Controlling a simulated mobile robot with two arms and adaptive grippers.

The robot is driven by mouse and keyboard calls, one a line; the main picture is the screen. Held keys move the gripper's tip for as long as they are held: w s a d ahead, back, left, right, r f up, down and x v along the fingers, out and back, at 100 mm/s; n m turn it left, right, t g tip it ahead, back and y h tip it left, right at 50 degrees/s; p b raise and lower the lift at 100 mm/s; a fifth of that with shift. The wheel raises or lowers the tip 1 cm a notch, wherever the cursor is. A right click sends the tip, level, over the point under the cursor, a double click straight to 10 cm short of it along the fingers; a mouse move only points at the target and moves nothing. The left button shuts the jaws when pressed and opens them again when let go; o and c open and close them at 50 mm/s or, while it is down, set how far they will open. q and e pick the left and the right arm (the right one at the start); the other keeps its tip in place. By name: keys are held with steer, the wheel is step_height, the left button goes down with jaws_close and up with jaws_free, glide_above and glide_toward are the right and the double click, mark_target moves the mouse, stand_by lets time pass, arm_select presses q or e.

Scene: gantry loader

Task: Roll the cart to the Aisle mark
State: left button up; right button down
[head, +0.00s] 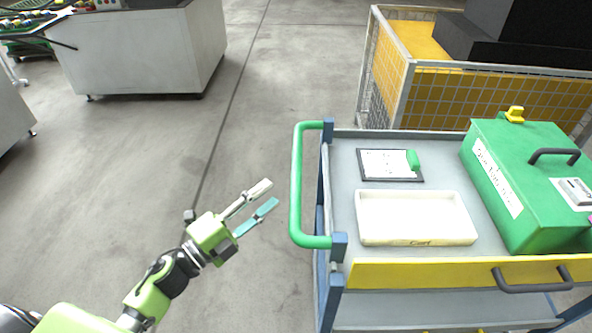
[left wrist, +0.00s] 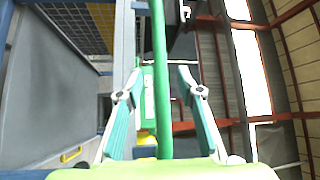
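The cart (head: 345,160) stands at the right of the head view, a blue-grey trolley with a yellow front panel (head: 450,273). Its green push handle (head: 297,185) sticks out from its left end. My left gripper (head: 264,197) is open and empty just left of the handle, fingers pointing towards it, with a gap between in the head view. In the left wrist view, the handle (left wrist: 160,80) runs upright between the two open fingers (left wrist: 158,95), seemingly ahead of them. My right gripper is out of view. No Aisle mark is visible.
On the cart lie a white tray (head: 367,239), a clipboard (head: 390,164) and a green toolbox (head: 540,185). A yellow-lined wire cage (head: 490,95) stands close behind the cart. A grey cabinet (head: 140,50) stands far left. The floor (head: 265,100) between is clear.

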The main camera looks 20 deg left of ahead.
mark_target(296, 173)
arm_select(q)
steer(key=p+x, duration=0.2)
steer(key=x, duration=0.8)
steer(key=shift+w+d+f, duration=0.1)
jaws_close()
